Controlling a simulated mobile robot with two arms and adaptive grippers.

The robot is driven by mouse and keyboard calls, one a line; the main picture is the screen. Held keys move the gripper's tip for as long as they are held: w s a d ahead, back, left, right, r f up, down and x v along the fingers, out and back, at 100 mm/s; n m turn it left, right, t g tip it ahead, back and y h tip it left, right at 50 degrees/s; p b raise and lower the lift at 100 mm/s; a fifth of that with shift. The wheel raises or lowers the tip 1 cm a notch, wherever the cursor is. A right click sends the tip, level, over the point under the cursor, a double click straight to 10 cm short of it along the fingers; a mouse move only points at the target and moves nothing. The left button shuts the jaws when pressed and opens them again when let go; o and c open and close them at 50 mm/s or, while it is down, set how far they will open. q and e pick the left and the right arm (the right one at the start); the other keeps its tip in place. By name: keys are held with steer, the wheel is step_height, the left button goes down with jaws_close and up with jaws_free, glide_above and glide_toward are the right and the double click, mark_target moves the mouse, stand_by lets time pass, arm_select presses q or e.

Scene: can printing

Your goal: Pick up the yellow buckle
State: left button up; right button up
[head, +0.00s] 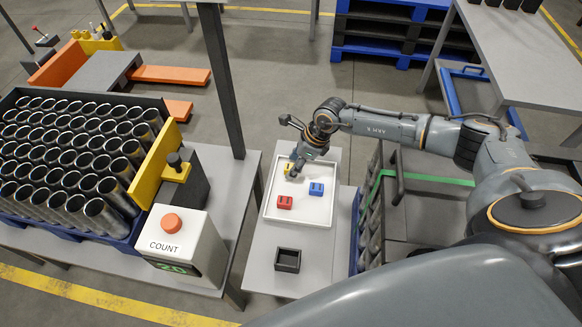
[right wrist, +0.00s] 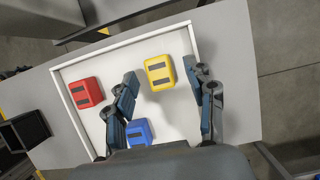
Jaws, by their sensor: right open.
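The yellow buckle (right wrist: 160,72) lies in a white tray, between and just beyond the open fingers of my right gripper (right wrist: 168,98) in the right wrist view. In the head view the yellow buckle (head: 288,170) is partly hidden by my right gripper (head: 296,172), which is over the tray's far left part. A red buckle (head: 285,202) and a blue buckle (head: 316,189) lie nearer in the same tray. They also show in the right wrist view, the red buckle (right wrist: 87,92) at left and the blue buckle (right wrist: 139,131) near the lower finger. My left gripper is not in view.
The white tray (head: 262,212) has a low rim and stands on a grey table (head: 257,262). A small dark open box (head: 287,260) sits in front of it. At left are a COUNT box (head: 182,245) with an orange button and a crate of metal cans (head: 75,150).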

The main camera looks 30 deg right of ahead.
steer(key=shift+a+f, duration=0.1)
steer(key=shift+f, duration=0.25)
steer(key=c, duration=1.1)
steer(key=shift+r, duration=0.15)
steer(key=shift+c, duration=0.2)
